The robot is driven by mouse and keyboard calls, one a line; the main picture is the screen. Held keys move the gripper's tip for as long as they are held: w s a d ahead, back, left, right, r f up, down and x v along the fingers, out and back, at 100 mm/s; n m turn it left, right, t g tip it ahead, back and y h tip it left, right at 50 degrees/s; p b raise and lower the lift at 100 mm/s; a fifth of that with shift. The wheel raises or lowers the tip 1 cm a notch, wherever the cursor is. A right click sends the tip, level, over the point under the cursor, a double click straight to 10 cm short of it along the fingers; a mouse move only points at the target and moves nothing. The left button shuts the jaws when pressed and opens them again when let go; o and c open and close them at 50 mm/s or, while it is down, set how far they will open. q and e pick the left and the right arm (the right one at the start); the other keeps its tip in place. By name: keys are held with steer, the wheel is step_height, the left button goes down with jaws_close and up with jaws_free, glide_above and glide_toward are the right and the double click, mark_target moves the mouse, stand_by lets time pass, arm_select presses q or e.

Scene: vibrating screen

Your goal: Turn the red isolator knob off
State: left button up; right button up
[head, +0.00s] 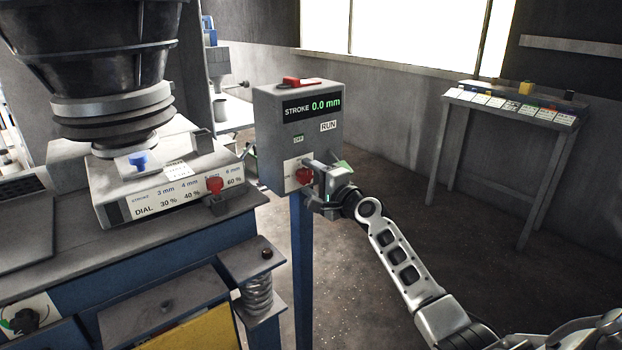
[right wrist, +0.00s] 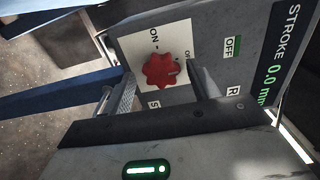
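The red isolator knob (head: 304,175) is on the lower front of a grey control box (head: 266,130) on a blue post. In the right wrist view the lobed knob (right wrist: 160,70) sits on a white plate marked ON, with a second, partly hidden label to its right. A small mark shows on the knob's right side; its exact setting is hard to tell. My right gripper (head: 317,180) is at the knob. In the wrist view its two fingers (right wrist: 158,88) stand apart, either side of the knob, with gaps visible. My left gripper is out of view.
The box display (head: 312,106) reads STROKE 0.0 mm, with OFF and RUN labels below. A red item (head: 301,82) lies on top of the box. The screen machine's dial housing (head: 165,190) stands at left. A table with cards (head: 510,104) stands at right; floor between is clear.

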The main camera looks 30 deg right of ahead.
steer(key=shift+s+r, duration=0.1)
steer(key=shift+s, duration=0.3)
steer(key=s+d, duration=0.1)
steer(key=s, duration=1.4)
